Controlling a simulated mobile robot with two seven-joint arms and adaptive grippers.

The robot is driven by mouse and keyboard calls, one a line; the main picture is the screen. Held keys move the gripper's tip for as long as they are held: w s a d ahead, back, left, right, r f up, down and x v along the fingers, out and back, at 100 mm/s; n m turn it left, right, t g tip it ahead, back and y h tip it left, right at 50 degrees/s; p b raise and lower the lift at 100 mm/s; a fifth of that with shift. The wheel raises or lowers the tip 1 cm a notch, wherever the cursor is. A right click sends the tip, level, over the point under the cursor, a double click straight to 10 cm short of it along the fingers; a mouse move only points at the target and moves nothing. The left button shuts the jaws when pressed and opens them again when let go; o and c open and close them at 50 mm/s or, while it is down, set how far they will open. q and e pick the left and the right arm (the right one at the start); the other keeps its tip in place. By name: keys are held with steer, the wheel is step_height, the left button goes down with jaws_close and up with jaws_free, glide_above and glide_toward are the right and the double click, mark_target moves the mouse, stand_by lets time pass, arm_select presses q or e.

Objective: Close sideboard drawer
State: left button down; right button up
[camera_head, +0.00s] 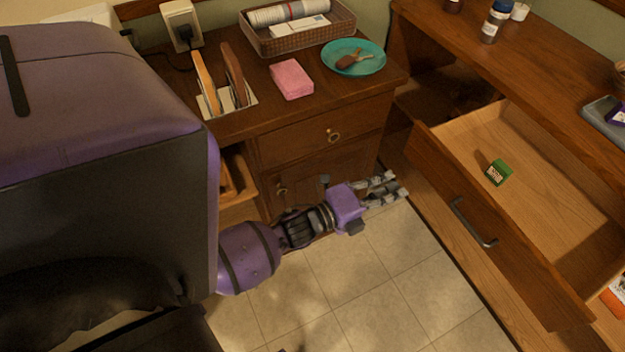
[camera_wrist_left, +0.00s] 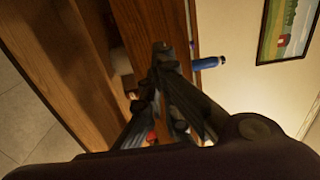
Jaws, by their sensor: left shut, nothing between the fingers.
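The sideboard drawer (camera_head: 540,178) stands pulled out on the right in the head view, with a metal bar handle (camera_head: 474,222) on its wooden front (camera_head: 480,230). A small green box (camera_head: 498,172) lies inside it. My left gripper (camera_head: 396,187) is low over the tiled floor, to the left of the drawer front and apart from it. Its fingers are shut and empty. In the left wrist view, the gripper (camera_wrist_left: 163,50) points toward wooden furniture, and the drawer handle does not show there. My right gripper is in neither view.
A small wooden cabinet (camera_head: 320,140) stands left of the sideboard, carrying a teal plate (camera_head: 354,58), a pink block (camera_head: 291,79), a wicker tray (camera_head: 298,31) and a slotted holder with boards. The sideboard top (camera_head: 520,50) holds a bottle (camera_head: 494,22). Tiled floor (camera_head: 370,290) is clear before the drawer.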

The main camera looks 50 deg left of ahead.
mark_target(436, 167)
arm_select(q)
steer(key=x, duration=1)
steer(key=shift+w+d+p, duration=0.2)
steer(key=shift+w+p, duration=0.1)
steer(key=shift+p, duration=0.1)
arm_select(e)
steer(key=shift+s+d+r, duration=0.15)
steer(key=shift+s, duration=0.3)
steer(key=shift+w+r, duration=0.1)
arm_select(q)
steer(key=shift+w, duration=0.1)
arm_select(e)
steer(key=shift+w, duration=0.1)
